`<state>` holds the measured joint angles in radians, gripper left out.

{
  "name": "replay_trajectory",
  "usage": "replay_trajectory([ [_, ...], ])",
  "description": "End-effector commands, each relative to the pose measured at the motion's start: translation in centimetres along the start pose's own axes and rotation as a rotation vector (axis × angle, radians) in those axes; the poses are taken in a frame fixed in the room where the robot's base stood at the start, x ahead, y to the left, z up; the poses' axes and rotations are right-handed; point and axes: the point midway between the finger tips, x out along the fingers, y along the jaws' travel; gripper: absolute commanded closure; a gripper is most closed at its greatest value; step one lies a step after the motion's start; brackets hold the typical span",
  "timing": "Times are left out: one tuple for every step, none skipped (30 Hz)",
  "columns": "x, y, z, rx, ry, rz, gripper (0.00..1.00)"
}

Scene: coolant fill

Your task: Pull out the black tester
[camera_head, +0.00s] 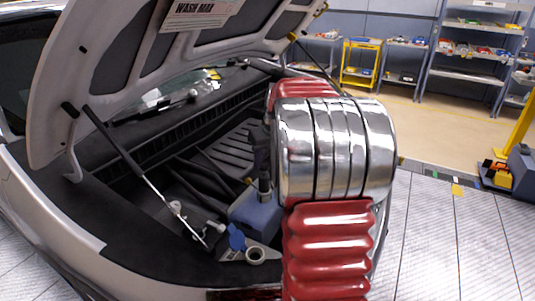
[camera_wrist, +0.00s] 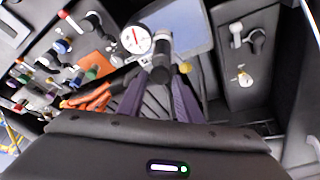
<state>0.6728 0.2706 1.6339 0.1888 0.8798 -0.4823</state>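The black tester (camera_wrist: 161,62) has a round white dial (camera_wrist: 135,39) with a red needle in the wrist view. It stands upright on the blue-grey coolant tank (camera_wrist: 188,20); in the head view its dark shaft (camera_head: 264,186) rises from the tank (camera_head: 254,213) in the engine bay. My gripper (camera_wrist: 162,84) points at the tester, its two dark purple fingers apart with the tester's body at the gap between their tips. I cannot tell whether they touch it. In the head view my arm hides most of my gripper.
An open blue cap (camera_head: 236,237) and a pale filler neck (camera_head: 256,255) are in front of the tank. The raised hood (camera_head: 130,70) and its strut (camera_head: 140,170) are at left. Loose tools, with orange handles (camera_wrist: 92,98), lie left in the wrist view. Shelves (camera_head: 470,60) stand far behind.

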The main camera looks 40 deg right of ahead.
Motion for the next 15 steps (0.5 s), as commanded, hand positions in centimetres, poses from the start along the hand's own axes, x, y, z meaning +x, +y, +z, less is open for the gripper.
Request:
replay_trajectory([
  [0.8,0.0,0.0,0.0,-0.002,-0.001,0.68],
  [1.3,0.0,0.1,0.0,-0.003,-0.001,0.68],
  [1.8,0.1,0.1,0.001,-0.003,-0.001,0.68],
  [2.2,0.1,0.1,0.001,-0.002,0.0,0.68],
  [2.6,0.1,0.1,0.002,-0.002,-0.001,0.68],
  [3.2,0.1,0.1,0.002,-0.003,-0.001,0.68],
  [3.6,0.1,0.1,0.002,-0.003,-0.001,0.68],
  [4.0,0.1,0.1,0.002,-0.002,-0.001,0.68],
  [4.6,0.1,0.1,0.002,-0.002,-0.001,0.68],
  [5.0,0.1,0.1,0.002,-0.003,-0.001,0.68],
  [5.4,0.1,0.1,0.002,-0.003,-0.001,0.68],
  [5.9,0.1,0.1,0.002,-0.002,-0.001,0.68],
  [6.2,0.1,0.0,0.002,-0.001,-0.001,0.68],
  [6.5,0.1,0.1,0.002,-0.002,-0.001,0.68],
  [6.8,0.1,0.1,0.002,-0.002,-0.001,0.68],
])
